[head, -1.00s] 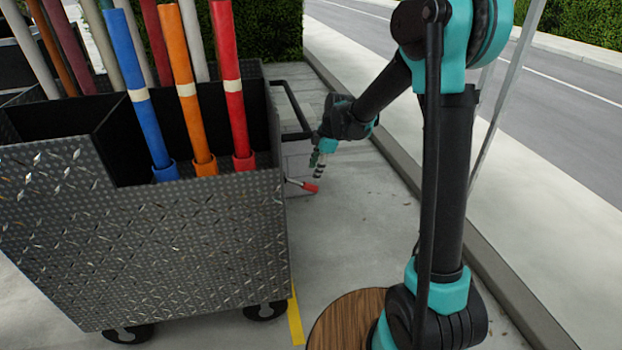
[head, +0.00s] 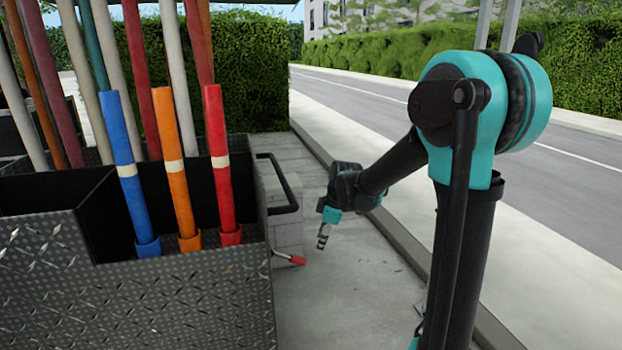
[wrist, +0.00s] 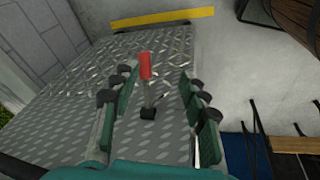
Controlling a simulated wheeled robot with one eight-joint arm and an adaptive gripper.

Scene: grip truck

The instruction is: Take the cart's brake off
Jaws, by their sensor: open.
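The cart (head: 140,315) is a dark diamond-plate box at the left of the head view, holding several long coloured poles. Its brake lever has a red grip (head: 290,258) and sticks out from the cart's right side, below a black push handle (head: 285,185). In the wrist view the red grip (wrist: 145,66) stands on a thin grey rod with a black base (wrist: 148,113) against the cart's plate. My gripper (head: 323,240) is open and empty, to the right of the lever in the head view. In the wrist view its fingers (wrist: 158,95) lie either side of the rod, apart from it.
Pale blocks (head: 285,225) stand behind the lever, beside the cart. A kerb (head: 410,255) and road run along the right. Paved floor is clear right of the cart.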

